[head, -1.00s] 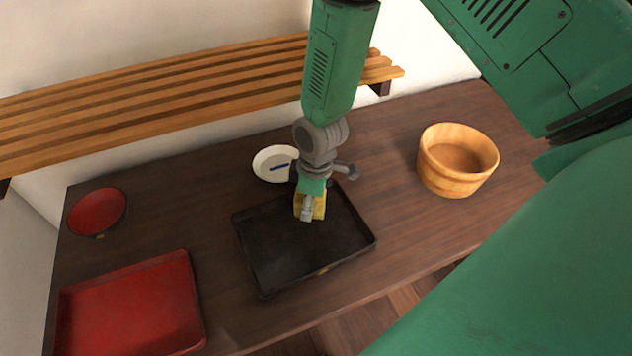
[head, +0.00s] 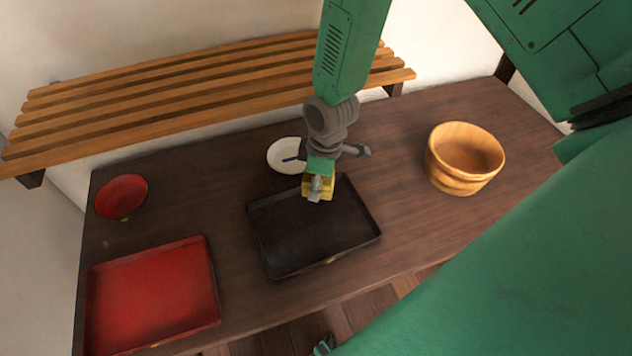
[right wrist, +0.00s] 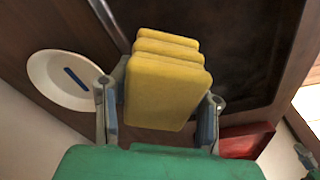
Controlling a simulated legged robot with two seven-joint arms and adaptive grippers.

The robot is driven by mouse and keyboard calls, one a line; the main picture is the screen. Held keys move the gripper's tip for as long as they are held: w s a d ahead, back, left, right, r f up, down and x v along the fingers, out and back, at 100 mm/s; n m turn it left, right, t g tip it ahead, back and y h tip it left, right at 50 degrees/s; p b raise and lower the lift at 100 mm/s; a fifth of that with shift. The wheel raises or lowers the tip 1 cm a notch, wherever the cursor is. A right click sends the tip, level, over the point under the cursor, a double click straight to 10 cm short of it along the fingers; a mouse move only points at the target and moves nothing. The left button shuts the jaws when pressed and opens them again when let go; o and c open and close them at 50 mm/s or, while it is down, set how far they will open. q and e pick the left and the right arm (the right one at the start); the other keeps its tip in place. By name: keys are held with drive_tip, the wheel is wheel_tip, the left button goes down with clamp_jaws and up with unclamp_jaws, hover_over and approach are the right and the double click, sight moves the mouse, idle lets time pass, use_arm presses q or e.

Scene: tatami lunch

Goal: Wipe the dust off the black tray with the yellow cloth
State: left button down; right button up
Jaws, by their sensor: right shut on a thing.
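The black tray (head: 350,247) lies on the table in the middle of the head view. My right gripper (head: 317,191) is over its back part. It is shut on the yellow cloth (head: 327,185), a folded stack of layers that fills the space between the fingers in the right wrist view (right wrist: 165,90). The cloth is at the tray's back edge; I cannot tell whether it touches the floor. The tray's floor (right wrist: 245,45) looks dark with faint brownish mottling. A small green and dark part of mine, possibly the left gripper (head: 324,346), shows at the bottom edge.
A white plate (head: 280,165) with a blue mark or stick stands close behind the tray. A wooden tub (head: 450,180) is to the right. A red tray (head: 150,295) and red bowl (head: 122,193) are on the left. A slatted bench (head: 200,95) runs along the wall.

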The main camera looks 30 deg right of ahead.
drive_tip(key=shift+r, duration=0.4)
wheel_tip(320, 180, up, 3)
drive_tip(key=p, duration=0.3)
drive_tip(key=shift+r, duration=0.1)
idle(0.5)
